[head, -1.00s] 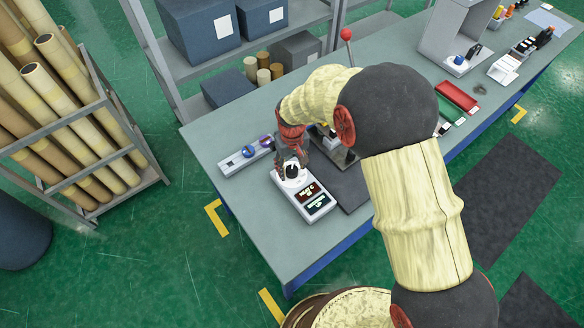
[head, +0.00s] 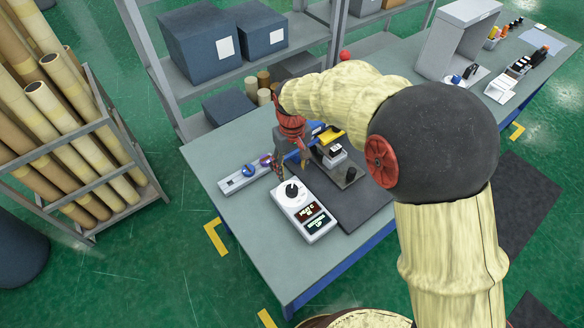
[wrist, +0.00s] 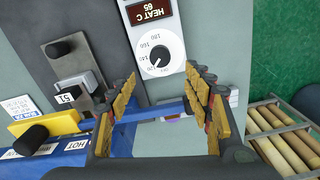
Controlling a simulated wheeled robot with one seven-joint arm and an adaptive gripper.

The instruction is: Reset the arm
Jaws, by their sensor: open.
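My gripper (head: 292,168) is open and empty, above the workbench just behind the control box. In the wrist view its two fingers (wrist: 162,78) stand apart with nothing between the tips. The white control box (head: 310,214) lies on the bench with a black dial (head: 291,190) and two displays. In the wrist view the dial (wrist: 158,56) is beyond the fingertips and clear of them, and a display reads HEAT C 65. My arm reaches in from the right and hides part of the bench.
A blue and yellow press-like device (head: 332,142) stands on a dark mat (head: 362,204) right of the gripper. A pale rail with blue knobs (head: 238,181) lies to the left. A rack of rolls (head: 70,130) stands at far left, and shelves with blue boxes (head: 200,45) stand behind.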

